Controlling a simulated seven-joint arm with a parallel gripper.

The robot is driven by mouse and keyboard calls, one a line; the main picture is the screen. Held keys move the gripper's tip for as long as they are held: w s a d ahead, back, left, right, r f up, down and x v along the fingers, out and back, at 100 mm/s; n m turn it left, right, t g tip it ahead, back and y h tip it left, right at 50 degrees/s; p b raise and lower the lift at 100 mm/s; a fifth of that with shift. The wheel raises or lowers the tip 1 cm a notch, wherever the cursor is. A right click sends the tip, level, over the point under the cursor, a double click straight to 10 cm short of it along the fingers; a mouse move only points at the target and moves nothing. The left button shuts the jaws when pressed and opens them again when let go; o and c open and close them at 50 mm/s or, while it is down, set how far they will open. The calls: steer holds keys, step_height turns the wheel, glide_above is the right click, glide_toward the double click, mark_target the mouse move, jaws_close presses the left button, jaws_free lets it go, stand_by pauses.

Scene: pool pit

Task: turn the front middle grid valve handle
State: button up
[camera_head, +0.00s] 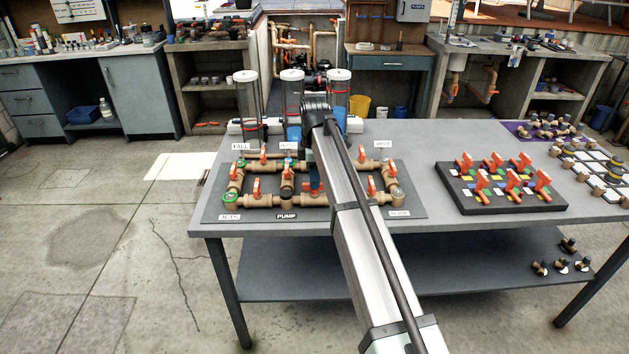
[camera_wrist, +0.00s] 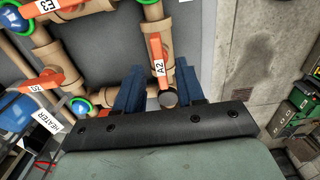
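An orange valve handle tagged A2 (camera_wrist: 158,62) sits on a tan pipe of the grid in the wrist view, lying along the pipe. My gripper (camera_wrist: 159,68) has its two blue fingers apart, one on each side of this handle. I cannot tell whether they touch it. In the head view my gripper (camera_head: 315,178) is low over the front middle of the pipe grid board (camera_head: 213,210), and my arm hides the pipe behind it. A dark round cap (camera_wrist: 168,98) sits between the finger bases.
Orange handles D2 (camera_wrist: 42,82) and E3 (camera_wrist: 56,5) are nearby. Three clear cylinders stand behind the grid, including the left one (camera_head: 247,105). A black block with orange levers (camera_head: 505,205) is to the right. The table's front strip (camera_head: 440,228) is bare.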

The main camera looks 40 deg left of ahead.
step_height(320, 180, up, 12)
stand_by(0.4)
steer(key=shift+f, duration=0.1)
stand_by(0.4)
